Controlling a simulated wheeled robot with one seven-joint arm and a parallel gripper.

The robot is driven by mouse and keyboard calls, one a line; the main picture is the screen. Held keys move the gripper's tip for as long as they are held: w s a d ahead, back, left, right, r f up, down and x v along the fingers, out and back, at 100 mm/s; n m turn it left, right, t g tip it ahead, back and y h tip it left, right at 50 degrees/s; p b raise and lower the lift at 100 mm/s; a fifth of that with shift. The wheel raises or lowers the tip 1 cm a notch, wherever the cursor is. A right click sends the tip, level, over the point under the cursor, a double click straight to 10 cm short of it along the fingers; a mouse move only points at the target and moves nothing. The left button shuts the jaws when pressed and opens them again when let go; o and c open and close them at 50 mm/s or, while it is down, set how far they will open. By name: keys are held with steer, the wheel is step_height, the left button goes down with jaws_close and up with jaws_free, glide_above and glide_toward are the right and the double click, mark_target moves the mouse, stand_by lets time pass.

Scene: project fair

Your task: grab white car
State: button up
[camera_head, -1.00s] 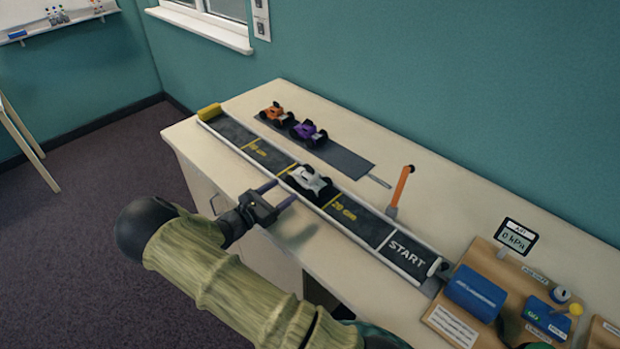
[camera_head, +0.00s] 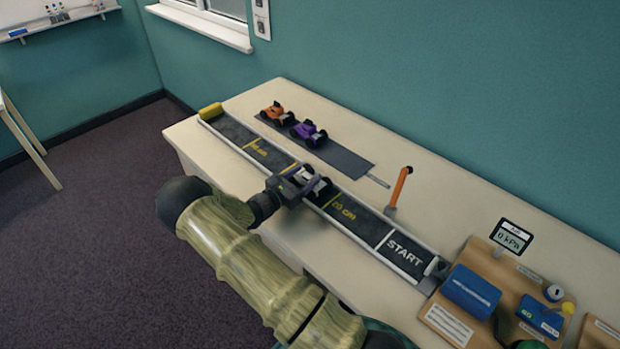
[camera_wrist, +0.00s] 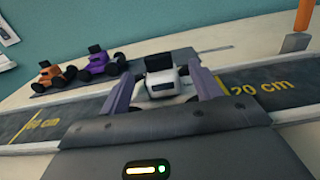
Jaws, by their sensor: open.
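The white car (camera_head: 312,183) stands on the dark track (camera_head: 343,217), just left of the "20 cm" mark, and my gripper partly hides it in the head view. My gripper (camera_head: 305,182) is open, with one finger on each side of the car. In the wrist view the white car (camera_wrist: 163,82) with its black top sits between the two purple-grey fingers of my gripper (camera_wrist: 163,92). I cannot tell whether the fingers touch it.
An orange car (camera_head: 276,113) and a purple car (camera_head: 308,132) stand on a dark strip (camera_head: 347,161) behind the track. An orange post (camera_head: 399,187) rises right of the strip. A board with blue boxes (camera_head: 472,291) is at the right.

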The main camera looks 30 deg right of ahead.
mark_target(309, 173)
steer(key=x, duration=0.3)
stand_by(0.5)
steer(key=c, duration=1.1)
steer(key=shift+r, duration=0.2)
step_height(309, 173, up, 10)
steer(key=shift+f+b, duration=0.15)
steer(key=shift+b, duration=0.4)
steer(key=shift+s, duration=0.15)
